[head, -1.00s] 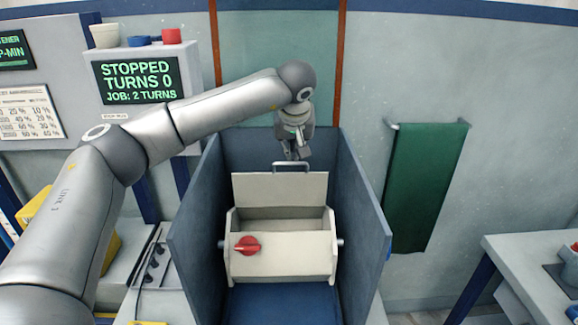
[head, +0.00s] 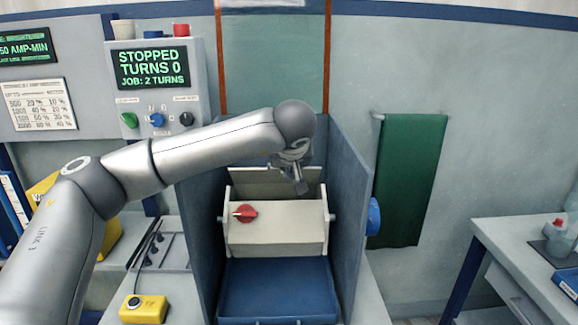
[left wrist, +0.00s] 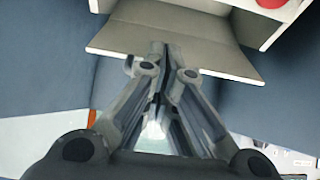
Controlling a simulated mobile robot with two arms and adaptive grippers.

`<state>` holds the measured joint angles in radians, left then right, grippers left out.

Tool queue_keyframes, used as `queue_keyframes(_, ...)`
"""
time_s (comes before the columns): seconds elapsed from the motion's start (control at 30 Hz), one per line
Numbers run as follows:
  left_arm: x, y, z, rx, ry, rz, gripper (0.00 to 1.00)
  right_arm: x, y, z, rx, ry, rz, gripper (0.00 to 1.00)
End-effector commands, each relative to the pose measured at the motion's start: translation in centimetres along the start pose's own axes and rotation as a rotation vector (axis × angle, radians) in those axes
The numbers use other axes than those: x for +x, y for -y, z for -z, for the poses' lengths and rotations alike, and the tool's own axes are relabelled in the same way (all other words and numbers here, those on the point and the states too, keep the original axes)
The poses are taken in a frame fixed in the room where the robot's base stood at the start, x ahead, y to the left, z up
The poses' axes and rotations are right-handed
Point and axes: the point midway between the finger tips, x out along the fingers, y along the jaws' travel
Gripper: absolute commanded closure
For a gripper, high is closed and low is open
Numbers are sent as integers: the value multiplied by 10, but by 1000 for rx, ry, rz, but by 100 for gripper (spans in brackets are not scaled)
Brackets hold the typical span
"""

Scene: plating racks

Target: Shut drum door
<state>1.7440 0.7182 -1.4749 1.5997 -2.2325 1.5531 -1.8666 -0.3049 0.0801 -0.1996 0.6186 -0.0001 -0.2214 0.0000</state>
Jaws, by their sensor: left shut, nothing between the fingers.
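The cream drum (head: 275,238) sits between blue-grey side walls, with a red knob (head: 245,213) on its front. Its door (head: 252,184) is a cream panel at the back edge, tilted open. The left wrist view also shows the door (left wrist: 118,38) standing away from the drum body (left wrist: 252,28). My left gripper (head: 301,187) is shut and empty, with its fingertips in front of the door in the head view. In the left wrist view its fingertips (left wrist: 165,50) overlap the door panel; whether they touch it is unclear. The door's handle is hidden. My right gripper is out of view.
A blue tray (head: 277,315) lies below the drum. The control box (head: 190,88) at the back left reads STOPPED, TURNS 0. A yellow button box (head: 143,308) stands at the front left. A green towel (head: 412,180) hangs on the right wall.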

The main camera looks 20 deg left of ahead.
Motion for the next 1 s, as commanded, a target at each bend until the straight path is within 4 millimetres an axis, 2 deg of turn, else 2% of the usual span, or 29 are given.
queue_keyframes(0.03, 7, 0, -9, 0, 1, 1, 100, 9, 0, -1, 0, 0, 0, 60)
queue_keyframes(0.1, 8, 0, -12, 0, 0, 1, 100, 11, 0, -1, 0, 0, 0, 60)
queue_keyframes(0.6, 7, 0, -11, -1, 1, 0, 100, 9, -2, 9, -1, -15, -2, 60)
queue_keyframes(1.0, 7, 0, -11, 0, 1, 0, 100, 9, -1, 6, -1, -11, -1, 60)
